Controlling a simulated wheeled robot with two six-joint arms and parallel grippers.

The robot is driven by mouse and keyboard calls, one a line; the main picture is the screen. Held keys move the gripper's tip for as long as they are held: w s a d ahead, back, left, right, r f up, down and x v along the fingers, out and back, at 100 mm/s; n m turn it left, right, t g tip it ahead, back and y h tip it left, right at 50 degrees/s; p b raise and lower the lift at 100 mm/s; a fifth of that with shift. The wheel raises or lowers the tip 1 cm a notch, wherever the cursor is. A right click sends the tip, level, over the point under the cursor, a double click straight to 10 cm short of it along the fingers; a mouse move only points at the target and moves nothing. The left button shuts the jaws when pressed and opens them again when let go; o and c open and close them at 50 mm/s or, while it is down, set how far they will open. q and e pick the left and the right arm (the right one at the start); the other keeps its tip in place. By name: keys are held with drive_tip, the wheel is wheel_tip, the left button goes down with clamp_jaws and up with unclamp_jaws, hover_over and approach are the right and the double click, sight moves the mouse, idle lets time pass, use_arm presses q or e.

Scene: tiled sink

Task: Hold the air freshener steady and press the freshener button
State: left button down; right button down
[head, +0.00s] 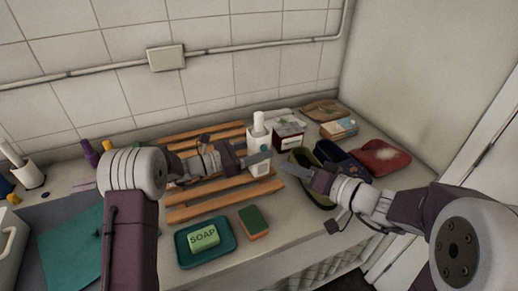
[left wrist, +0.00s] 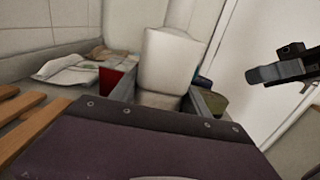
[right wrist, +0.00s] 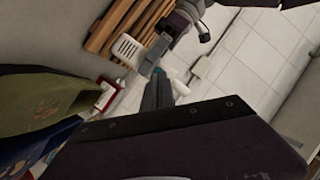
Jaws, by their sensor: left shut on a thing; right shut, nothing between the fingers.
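The air freshener (head: 260,136) is a white upright bottle with a narrower white top, standing at the right end of the wooden rack. My left gripper (head: 259,159) is shut on its body from the left. In the left wrist view the white freshener (left wrist: 172,60) rises between the two fingers. My right gripper (head: 285,164) is shut and empty, just right of the freshener and apart from it in the head view. I cannot make out the button.
A slatted wooden rack (head: 190,212) lies under my left arm. A soap dish (head: 188,258) and sponge (head: 253,222) sit in front. The tiled wall is behind.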

sight(264, 148)
drive_tip(key=s+a+f+n+g+h, duration=0.1)
drive_tip(key=s+a+f+n+g, duration=0.3)
drive_tip(key=s+f+n+g, duration=0.4)
drive_tip(key=s+a+f+n+g, duration=0.3)
drive_tip(key=s+a+n+g, duration=0.15)
drive_tip(key=s, duration=0.55)
drive_tip(key=s+d+f+n+g+h, duration=0.4)
drive_tip(key=s+d+n+h, duration=0.2)
drive_tip(key=d+f+n+t+h, duration=0.1)
drive_tip(key=d+n+h, duration=0.7)
drive_tip(key=d+h, duration=0.3)
drive_tip(key=w+d+r+n+t+h, duration=0.3)
drive_tip(key=w+t, duration=0.1)
drive_tip(key=w, duration=0.2)
drive_tip(key=w+d+r+n+t+h, duration=0.2)
drive_tip(key=w+r+n+t+h, duration=0.15)
drive_tip(key=w+t, duration=0.2)
drive_tip(key=w+a+r+n+t+y, duration=0.4)
drive_tip(key=w+a+t, duration=0.15)
drive_tip(key=a, duration=0.25)
drive_tip(key=w+a+r+n+t+y, duration=0.3)
drive_tip(key=w+a+r+n+t, duration=0.15)
drive_tip(key=a+t, duration=0.3)
drive_tip(key=w+a, duration=0.4)
drive_tip(key=w, duration=0.4)
drive_tip(key=shift+f, duration=0.45)
